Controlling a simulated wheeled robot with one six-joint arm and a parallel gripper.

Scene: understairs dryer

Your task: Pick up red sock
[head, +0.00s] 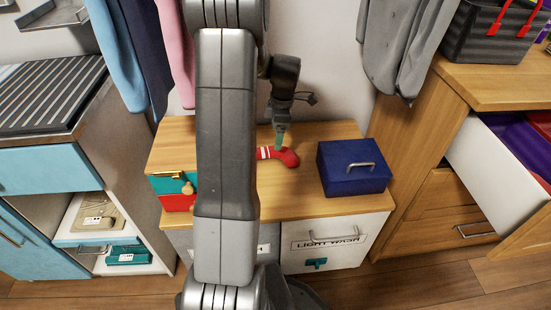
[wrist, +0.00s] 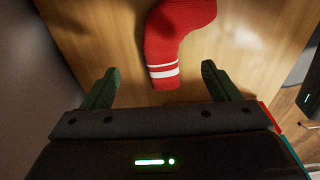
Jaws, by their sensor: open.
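The red sock (head: 278,156) with white stripes lies flat on the wooden cabinet top in the head view, just left of the blue box. In the wrist view the sock (wrist: 175,35) runs from the top edge down to its striped cuff. My gripper (head: 280,138) is over the sock in the head view. In the wrist view my gripper (wrist: 158,85) is open, with one green finger on each side of the cuff and a gap on both sides. Nothing is between the fingers except the cuff end just ahead. My arm hides part of the cabinet top.
A blue box (head: 352,167) with a handle stands right of the sock. A teal and red box (head: 174,190) is at the left of the wooden top (head: 308,199). Grey cloth (head: 400,45) hangs at the right, and an open drawer (head: 497,160) juts out there.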

